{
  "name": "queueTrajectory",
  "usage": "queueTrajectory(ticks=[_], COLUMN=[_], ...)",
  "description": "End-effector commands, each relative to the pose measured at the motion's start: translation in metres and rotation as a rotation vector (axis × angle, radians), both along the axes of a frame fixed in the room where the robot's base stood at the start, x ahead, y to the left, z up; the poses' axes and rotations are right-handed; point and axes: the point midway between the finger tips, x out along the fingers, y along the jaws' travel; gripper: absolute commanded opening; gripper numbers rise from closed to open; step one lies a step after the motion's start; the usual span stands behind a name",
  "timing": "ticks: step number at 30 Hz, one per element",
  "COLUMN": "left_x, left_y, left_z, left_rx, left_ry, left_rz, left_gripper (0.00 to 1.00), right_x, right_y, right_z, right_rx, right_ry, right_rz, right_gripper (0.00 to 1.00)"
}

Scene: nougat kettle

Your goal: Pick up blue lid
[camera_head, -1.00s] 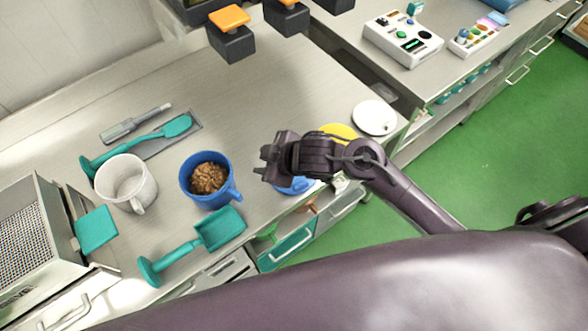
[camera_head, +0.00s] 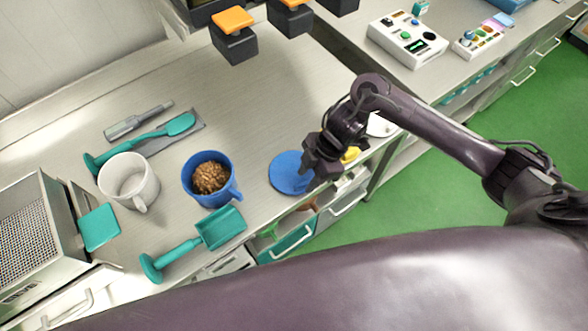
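The blue lid (camera_head: 288,173) is a flat blue disc lying on the steel counter, right of the blue mug (camera_head: 212,187) that holds brown lumps. My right gripper (camera_head: 308,168) is over the lid's right edge, pointing down and left. Its fingers are dark and partly overlap one another, so I cannot tell whether they are open or touch the lid. My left gripper is not in view.
A yellow disc (camera_head: 351,154) and a white disc (camera_head: 381,127) lie partly behind my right arm. A white mug (camera_head: 127,182), a teal scoop (camera_head: 217,229) and a teal spatula (camera_head: 150,140) are on the left. The counter behind the lid is clear.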

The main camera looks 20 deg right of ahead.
Motion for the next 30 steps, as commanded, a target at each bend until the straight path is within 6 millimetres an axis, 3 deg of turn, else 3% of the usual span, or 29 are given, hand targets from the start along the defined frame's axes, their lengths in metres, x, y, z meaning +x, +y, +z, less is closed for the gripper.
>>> queueTrajectory(ticks=[1, 6, 14, 22, 30], left_x=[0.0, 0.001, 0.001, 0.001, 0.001], left_y=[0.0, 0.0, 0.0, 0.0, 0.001], left_z=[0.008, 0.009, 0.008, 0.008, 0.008], left_rx=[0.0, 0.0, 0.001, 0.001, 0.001], left_ry=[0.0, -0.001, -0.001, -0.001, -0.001], left_rz=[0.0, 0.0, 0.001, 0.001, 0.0], left_gripper=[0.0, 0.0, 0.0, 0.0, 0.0], right_x=[-0.001, -0.001, 0.0, 0.0, 0.0], right_y=[0.006, 0.012, 0.012, 0.012, 0.012], right_z=[-0.003, -0.023, -0.026, -0.026, -0.026], right_rx=[0.001, 0.001, -0.001, 0.0, 0.0], right_ry=[0.006, 0.0, -0.002, -0.002, -0.002], right_rz=[-0.001, -0.001, 0.0, 0.0, 0.0], right_gripper=[0.36, 0.36, 0.36, 0.01, 0.0])
